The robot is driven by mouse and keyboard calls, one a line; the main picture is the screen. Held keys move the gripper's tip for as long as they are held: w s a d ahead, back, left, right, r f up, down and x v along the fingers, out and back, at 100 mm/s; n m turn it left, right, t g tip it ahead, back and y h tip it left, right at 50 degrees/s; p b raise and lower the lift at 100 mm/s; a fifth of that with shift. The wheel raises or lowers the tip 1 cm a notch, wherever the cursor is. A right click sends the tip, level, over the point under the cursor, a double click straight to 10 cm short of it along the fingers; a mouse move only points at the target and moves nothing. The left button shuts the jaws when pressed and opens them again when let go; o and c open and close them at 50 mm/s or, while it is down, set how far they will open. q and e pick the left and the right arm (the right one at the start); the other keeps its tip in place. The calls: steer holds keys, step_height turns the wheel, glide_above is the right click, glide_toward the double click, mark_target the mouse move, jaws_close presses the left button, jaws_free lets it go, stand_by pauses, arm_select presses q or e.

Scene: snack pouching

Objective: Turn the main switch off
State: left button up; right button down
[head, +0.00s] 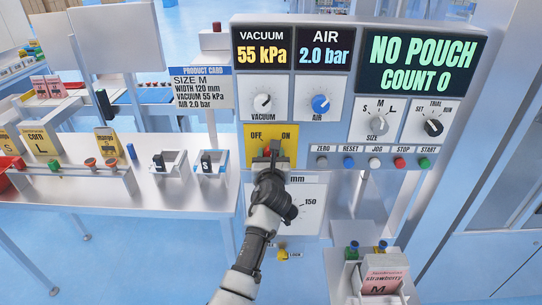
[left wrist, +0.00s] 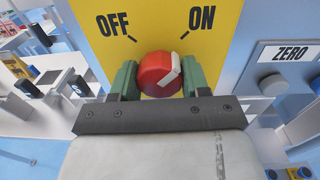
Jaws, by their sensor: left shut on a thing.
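The main switch is a round red knob (left wrist: 152,72) on a yellow plate (head: 290,160) marked OFF at upper left and ON at upper right. Its white pointer bar slants to the upper right, toward ON. In the head view the knob is mostly hidden by my gripper. My left gripper (left wrist: 160,80) is shut on the knob, with one green finger on its left side and one on its right. My right gripper is in neither view.
Above the plate, lit displays read 55 kPa, 2.0 bar and NO POUCH COUNT 0 (head: 421,63). A row of buttons (head: 375,162) lies right of the plate; ZERO (left wrist: 272,85) is closest. A white dial (head: 312,200) sits below. A bench (head: 150,188) stands at left.

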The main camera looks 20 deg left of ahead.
arm_select(q)
steer(key=shift+n, duration=0.4)
steer(key=n, duration=0.3)
steer(key=shift+n, duration=0.4)
steer(key=n+b, duration=0.1)
steer(key=n, duration=0.2)
steer(key=shift+n, duration=0.3)
steer(key=n+b, duration=0.1)
steer(key=n, duration=0.3)
steer(key=n+b, duration=0.2)
steer(key=n, duration=0.3)
steer(key=shift+r, duration=0.1)
steer(key=shift+n, duration=0.3)
steer(key=o, duration=0.9)
steer(key=shift+w, duration=0.1)
